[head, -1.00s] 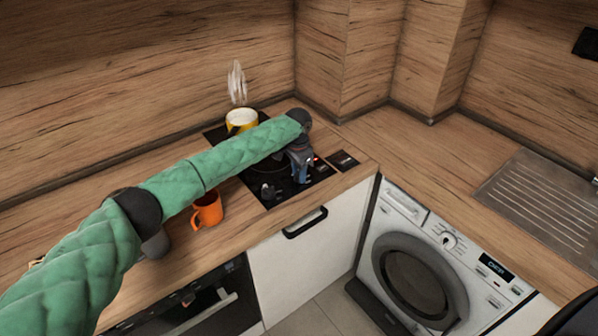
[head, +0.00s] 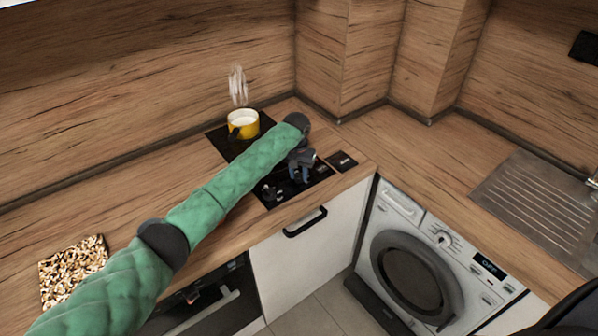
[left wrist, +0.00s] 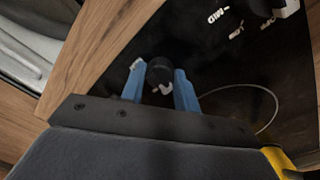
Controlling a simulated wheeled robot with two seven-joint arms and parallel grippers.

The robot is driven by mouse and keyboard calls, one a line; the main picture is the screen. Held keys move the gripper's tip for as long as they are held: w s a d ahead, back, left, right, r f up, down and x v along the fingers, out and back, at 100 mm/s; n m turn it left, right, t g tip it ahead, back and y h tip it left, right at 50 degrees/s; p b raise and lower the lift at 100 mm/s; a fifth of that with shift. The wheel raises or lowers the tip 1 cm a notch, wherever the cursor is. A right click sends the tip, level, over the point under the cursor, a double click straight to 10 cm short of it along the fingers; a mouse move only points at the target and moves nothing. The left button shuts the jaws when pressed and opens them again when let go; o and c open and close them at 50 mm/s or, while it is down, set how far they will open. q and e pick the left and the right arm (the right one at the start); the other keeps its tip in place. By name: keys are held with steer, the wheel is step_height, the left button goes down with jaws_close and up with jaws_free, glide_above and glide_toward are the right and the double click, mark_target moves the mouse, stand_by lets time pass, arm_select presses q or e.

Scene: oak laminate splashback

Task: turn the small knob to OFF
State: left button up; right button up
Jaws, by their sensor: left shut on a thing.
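A black cooktop (head: 228,147) is set in the wooden counter, with its controls at the front right. My left gripper (head: 301,177) reaches down over these controls. In the left wrist view its two blue fingers (left wrist: 160,90) are shut on a dark round knob (left wrist: 160,70), one finger on each side. The gripper hides this knob in the head view. Another dark knob (head: 269,193) stands to the left of the gripper. Blurred white lettering lies on the black panel (left wrist: 190,45); the held knob's setting cannot be read. My right gripper is not in view.
A steaming yellow pot (head: 243,125) stands at the back of the cooktop; its edge shows in the left wrist view (left wrist: 278,160). A patterned board (head: 72,270) lies at the left. A washing machine (head: 412,270) and a ridged metal drainer (head: 535,205) are at the right.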

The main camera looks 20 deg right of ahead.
mark_target(298, 172)
arm_select(q)
steer(key=shift+w+r, duration=0.1)
steer(key=shift+r, duration=0.05)
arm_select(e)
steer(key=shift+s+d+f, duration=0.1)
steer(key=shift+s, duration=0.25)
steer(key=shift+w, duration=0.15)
arm_select(q)
steer(key=o, duration=1)
steer(key=shift+c, duration=0.2)
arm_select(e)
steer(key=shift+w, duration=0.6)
arm_select(q)
steer(key=shift+r, duration=0.25)
step_height(298, 172, up, 6)
steer(key=b, duration=0.3)
steer(key=shift+w+a+f, duration=0.1)
steer(key=shift+a, duration=0.05)
steer(key=shift+r, duration=0.65)
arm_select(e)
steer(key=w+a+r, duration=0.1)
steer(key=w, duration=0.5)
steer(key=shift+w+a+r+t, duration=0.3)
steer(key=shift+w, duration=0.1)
